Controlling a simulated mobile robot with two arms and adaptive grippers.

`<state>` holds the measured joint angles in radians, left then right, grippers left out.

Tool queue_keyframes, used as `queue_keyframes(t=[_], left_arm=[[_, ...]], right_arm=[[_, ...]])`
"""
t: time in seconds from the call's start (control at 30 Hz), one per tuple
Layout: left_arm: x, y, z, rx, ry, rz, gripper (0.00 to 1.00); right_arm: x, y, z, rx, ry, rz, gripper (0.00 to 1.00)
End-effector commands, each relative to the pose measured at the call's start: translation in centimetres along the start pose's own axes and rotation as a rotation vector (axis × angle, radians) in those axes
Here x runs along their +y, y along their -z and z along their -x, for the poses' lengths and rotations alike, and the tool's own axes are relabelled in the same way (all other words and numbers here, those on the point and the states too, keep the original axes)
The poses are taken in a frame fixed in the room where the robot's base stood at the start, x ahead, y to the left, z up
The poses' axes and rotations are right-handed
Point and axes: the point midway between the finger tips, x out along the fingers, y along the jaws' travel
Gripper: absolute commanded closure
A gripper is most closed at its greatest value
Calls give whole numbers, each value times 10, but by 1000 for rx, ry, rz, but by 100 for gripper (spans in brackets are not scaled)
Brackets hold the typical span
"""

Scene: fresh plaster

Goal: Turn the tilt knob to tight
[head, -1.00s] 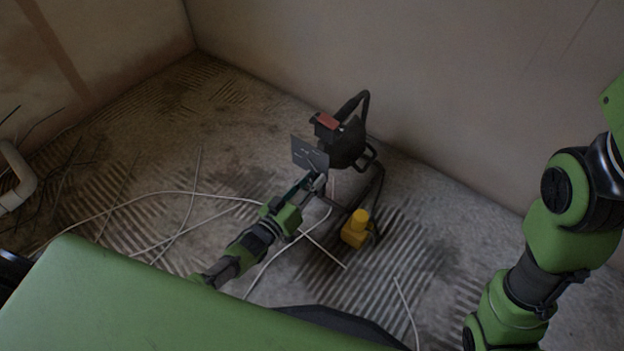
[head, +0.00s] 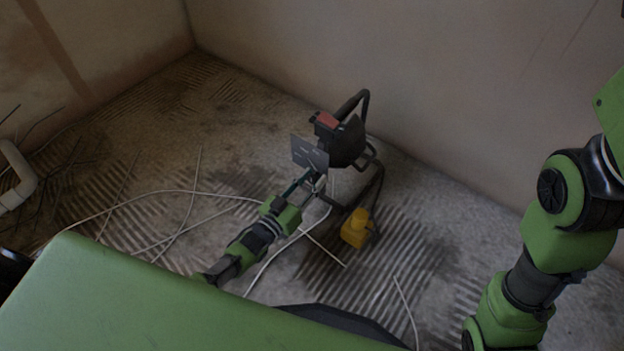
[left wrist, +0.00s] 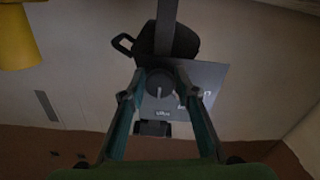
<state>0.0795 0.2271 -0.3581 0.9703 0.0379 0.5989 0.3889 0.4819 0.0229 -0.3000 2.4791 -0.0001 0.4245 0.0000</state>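The tilt knob (left wrist: 160,82) is a dark round knob with a pale line across it. It sits in front of a grey plate (left wrist: 205,80) with small markings. The plate (head: 309,153) belongs to a black floor lamp (head: 347,142) near the wall. My left gripper (head: 314,178) reaches the lamp just below the plate. In the left wrist view its two fingers (left wrist: 161,84) are spread, one on each side of the knob. A narrow gap seems to show on both sides; contact is hard to judge. My right gripper is out of view.
A yellow plug or box (head: 355,229) is beside the lamp's black tube frame. Loose white cables (head: 190,193) lie across the ridged floor. A bent pale pipe (head: 20,178) is at far left. The wall stands close behind the lamp.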

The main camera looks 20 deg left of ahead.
Motion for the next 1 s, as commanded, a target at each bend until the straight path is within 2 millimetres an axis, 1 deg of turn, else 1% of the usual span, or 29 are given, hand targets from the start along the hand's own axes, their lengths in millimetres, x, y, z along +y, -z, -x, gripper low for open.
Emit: queue_keyframes(t=[0.33,0.47,0.57,0.8,0.9,1.0], left_arm=[[0,0,0,0,0,1,57],[0,-1,7,-1,1,2,57],[0,-1,21,-2,1,2,57],[0,-1,73,-2,0,1,57],[0,-2,92,-4,0,0,57],[0,-1,106,-2,0,1,57]], right_arm=[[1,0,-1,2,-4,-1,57],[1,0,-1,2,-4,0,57],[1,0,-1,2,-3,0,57],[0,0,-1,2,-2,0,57],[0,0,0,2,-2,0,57],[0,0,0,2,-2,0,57]])
